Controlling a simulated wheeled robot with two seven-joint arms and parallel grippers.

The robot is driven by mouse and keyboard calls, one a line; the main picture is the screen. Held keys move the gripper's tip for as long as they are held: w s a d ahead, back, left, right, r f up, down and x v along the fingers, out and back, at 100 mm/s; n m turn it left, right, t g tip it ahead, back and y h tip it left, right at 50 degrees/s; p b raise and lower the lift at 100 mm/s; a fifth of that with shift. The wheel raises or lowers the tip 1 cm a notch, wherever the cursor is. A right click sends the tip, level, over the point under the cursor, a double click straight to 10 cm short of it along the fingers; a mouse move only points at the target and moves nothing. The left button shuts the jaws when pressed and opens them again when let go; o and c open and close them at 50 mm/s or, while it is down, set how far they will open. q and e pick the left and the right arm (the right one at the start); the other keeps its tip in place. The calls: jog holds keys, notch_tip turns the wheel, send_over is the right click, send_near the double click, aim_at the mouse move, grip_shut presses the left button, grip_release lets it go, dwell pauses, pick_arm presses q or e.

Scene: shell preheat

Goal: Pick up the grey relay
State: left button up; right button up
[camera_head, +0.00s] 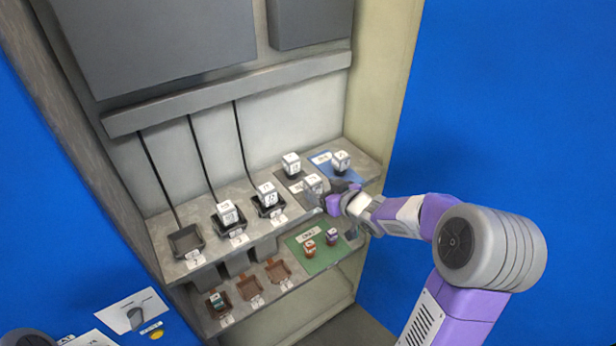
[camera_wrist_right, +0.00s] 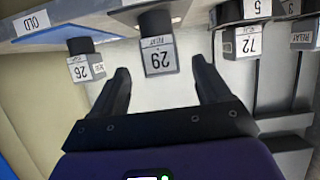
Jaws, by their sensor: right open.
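Several grey-white relays with printed labels stand on the upper shelf in the head view. One relay (camera_head: 291,163) stands at the back on a grey mat, and another relay (camera_head: 313,184) stands in front of it, close to my right gripper (camera_head: 331,204). In the right wrist view, a grey relay (camera_wrist_right: 158,55) with an upside-down number label lies ahead of and between the open fingers of my right gripper (camera_wrist_right: 161,75). The fingers do not appear to touch it. Which head-view relay this is, I cannot tell for sure. My left gripper is not in view.
A relay (camera_head: 340,160) stands on a blue mat. Relays (camera_head: 228,213) (camera_head: 269,195) sit in black sockets, beside an empty socket (camera_head: 187,241). The lower shelf holds brown sockets (camera_head: 278,271) and a green mat (camera_head: 318,262) with two small blocks. In the wrist view, relays (camera_wrist_right: 86,67) (camera_wrist_right: 241,44) flank the middle one.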

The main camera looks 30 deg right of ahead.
aim_at(317, 189)
jog(key=x, duration=0.2)
jog(key=b+x, duration=0.1)
jog(key=shift+w+a+f, duration=0.15)
jog(key=shift+w+f, duration=0.1)
jog(key=shift+f, duration=0.2)
jog(key=b+x, duration=0.1)
jog(key=x, duration=0.3)
jog(key=shift+f, duration=0.15)
jog(key=shift+s, duration=0.1)
jog(key=shift+c, duration=0.4)
jog(key=c, duration=1)
